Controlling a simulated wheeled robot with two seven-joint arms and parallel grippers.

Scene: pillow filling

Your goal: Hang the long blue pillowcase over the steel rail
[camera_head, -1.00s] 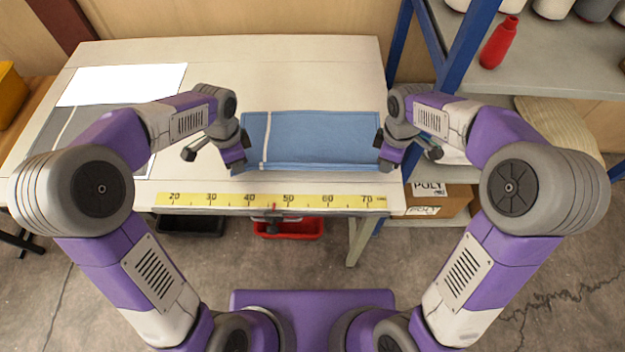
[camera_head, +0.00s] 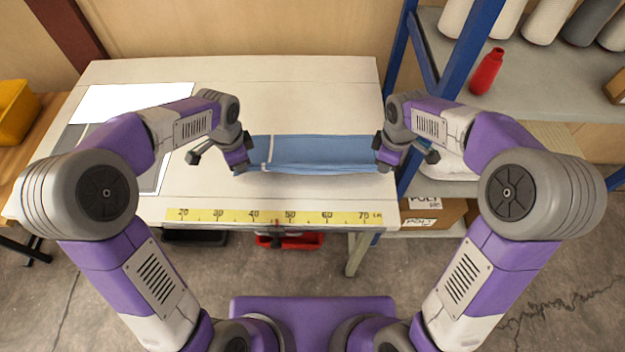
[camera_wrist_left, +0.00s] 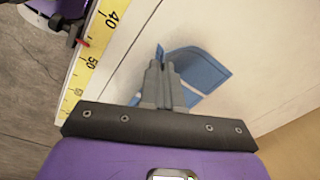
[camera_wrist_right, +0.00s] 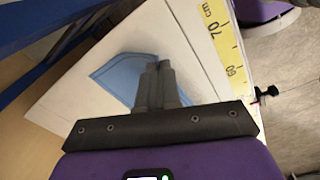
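The long blue pillowcase (camera_head: 325,151), with a pale stripe near its left end, stretches between my two grippers above the white table. My left gripper (camera_head: 243,165) is at its left end, and my right gripper (camera_head: 383,156) is at its right end. In the left wrist view the fingers (camera_wrist_left: 160,82) are closed together, with blue cloth (camera_wrist_left: 203,70) at and beyond the tips. In the right wrist view the fingers (camera_wrist_right: 156,82) are closed together against the blue cloth (camera_wrist_right: 118,78). The steel rail is not recognisable in any view.
A yellow measuring strip (camera_head: 215,216) runs along the table's front edge. A white sheet (camera_head: 125,103) lies at the table's back left. A blue-framed shelf (camera_head: 545,90) with a red bottle (camera_head: 487,72) and thread cones stands to the right.

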